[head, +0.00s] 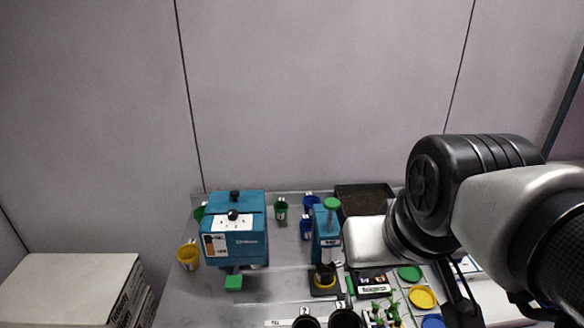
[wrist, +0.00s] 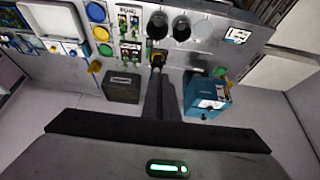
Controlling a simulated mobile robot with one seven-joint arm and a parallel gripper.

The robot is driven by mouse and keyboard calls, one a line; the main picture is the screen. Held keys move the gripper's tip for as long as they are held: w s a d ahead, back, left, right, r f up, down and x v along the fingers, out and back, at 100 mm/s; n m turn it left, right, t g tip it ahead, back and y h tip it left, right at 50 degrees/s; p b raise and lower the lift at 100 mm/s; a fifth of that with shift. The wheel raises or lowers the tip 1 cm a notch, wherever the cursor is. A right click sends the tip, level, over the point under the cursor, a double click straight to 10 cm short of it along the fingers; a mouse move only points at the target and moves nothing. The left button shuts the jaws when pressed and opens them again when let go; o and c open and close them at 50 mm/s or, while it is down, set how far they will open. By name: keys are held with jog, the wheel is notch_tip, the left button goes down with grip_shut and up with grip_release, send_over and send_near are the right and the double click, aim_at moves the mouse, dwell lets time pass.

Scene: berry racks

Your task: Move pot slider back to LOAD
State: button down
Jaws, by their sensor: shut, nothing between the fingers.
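A blue upright station (head: 326,240) with a green knob (head: 331,204) on top stands mid-table in the head view. At its foot is a dark pot with a yellow ring (head: 325,275) on a dark base. The pot's yellow also shows just beyond my fingertips in the wrist view (wrist: 158,58). I cannot read a LOAD mark or tell the slider's exact position. My gripper (wrist: 160,72) is shut and empty, its dark fingers pointing toward that pot; contact cannot be told. The fingers hide much of the station in the wrist view.
A larger blue machine (head: 234,240) with a green front handle (head: 233,283) stands left of the station. A dark tray (head: 365,193) is behind, several coloured cups surround the machine, and black pots (head: 346,318) are in front. Yellow (head: 422,297) and green discs lie right.

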dwell(0.3)
jog(key=c, duration=2.3)
grip_release()
jog(key=o, duration=0.4)
jog(key=shift+w+d+f+b, duration=0.1)
jog(key=shift+w+f+b, duration=0.2)
jog(key=shift+b, duration=0.25)
jog(key=shift+o, duration=0.3)
jog(key=w+d+f+n+g+b, duration=0.1)
jog(key=w+f+n+g+b, duration=0.1)
jog(key=w+f+b, duration=0.4)
jog(key=w+g+b, duration=0.1)
jog(key=w+b, duration=0.3)
jog(key=shift+d+f+n, duration=0.3)
jog(key=shift+d+n, duration=0.1)
jog(key=n+g+b, duration=0.3)
jog(key=b, duration=0.4)
send_over(350, 285)
notch_tip(350, 285, down, 9)
notch_tip(350, 285, down, 17)
jog(key=b, duration=0.3)
jog(key=shift+f+b, duration=0.1)
jog(key=shift+b, duration=0.2)
grip_shut()
